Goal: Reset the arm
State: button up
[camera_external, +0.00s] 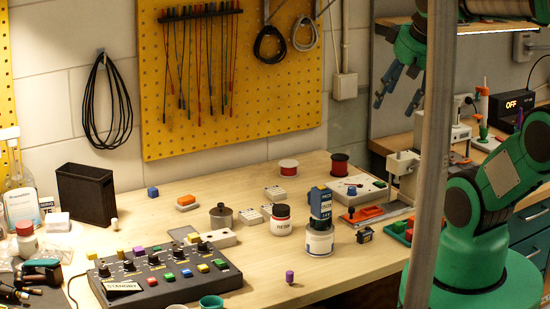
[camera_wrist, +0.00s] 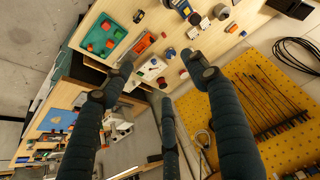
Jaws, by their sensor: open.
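My gripper (camera_external: 397,100) hangs in the upper right of the external view, above the right end of the bench, with its fingers spread and pointing down. My green arm rises from its base at the right; a grey post in front hides part of it. In the wrist view, my gripper (camera_wrist: 161,80) shows three dark fingers apart with nothing between them. The workbench (camera_external: 335,262) lies below and is seen tilted in the wrist view. No object touches the fingers.
A control box with knobs (camera_external: 165,275) stands at the front left. A white tin (camera_external: 319,240) with a blue item on it stands mid-bench. A yellow pegboard (camera_external: 235,125) with cables is on the wall. A shelf (camera_external: 395,20) is close to my gripper. The air below it looks clear.

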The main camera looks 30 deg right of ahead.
jog(key=shift+f+b, duration=0.7)
jog(key=shift+f, duration=0.4)
